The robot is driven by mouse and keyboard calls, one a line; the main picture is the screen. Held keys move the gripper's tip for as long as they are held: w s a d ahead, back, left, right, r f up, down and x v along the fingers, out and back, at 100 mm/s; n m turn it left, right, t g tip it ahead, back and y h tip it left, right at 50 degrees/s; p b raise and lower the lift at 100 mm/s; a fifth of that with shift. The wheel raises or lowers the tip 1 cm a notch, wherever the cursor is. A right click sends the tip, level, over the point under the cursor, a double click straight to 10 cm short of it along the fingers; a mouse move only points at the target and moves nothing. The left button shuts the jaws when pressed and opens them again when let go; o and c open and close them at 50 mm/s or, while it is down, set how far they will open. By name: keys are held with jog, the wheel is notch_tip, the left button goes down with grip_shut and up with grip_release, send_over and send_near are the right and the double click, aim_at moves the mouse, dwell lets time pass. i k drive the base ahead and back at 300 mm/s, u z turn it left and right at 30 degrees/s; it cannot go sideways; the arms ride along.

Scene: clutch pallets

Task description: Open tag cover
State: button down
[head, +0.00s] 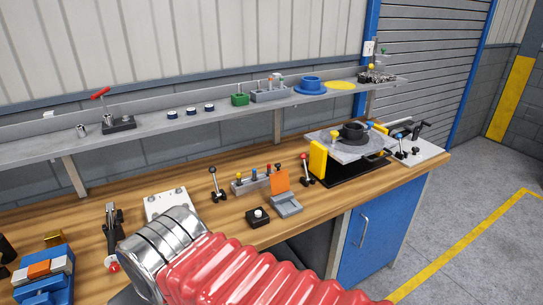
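No part is plainly marked as the tag cover. An orange plate (280,181) stands upright at the back edge of a small grey block (286,206) on the bench; I cannot tell whether the two are joined or whether this is the tag cover. My arm, with a red ribbed sleeve and a silver ribbed cuff, crosses the front of the head view. The cuff lies left of the grey block and apart from it in the picture. My gripper's fingers do not show.
A small black block with a white knob (258,217) sits left of the grey block. Upright levers (216,186) and a rack of coloured pegs (250,184) stand behind. A black fixture (352,138) is at the right. A grey shelf (60,150) runs along the back.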

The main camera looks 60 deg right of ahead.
aim_at(279, 181)
jog(key=z, duration=0.55)
jog(key=k, duration=1.35)
jog(key=z, duration=0.75)
jog(key=i, duration=1.2)
jog(key=u, duration=0.65)
jog(key=i, duration=0.45)
jog(key=u, duration=0.3)
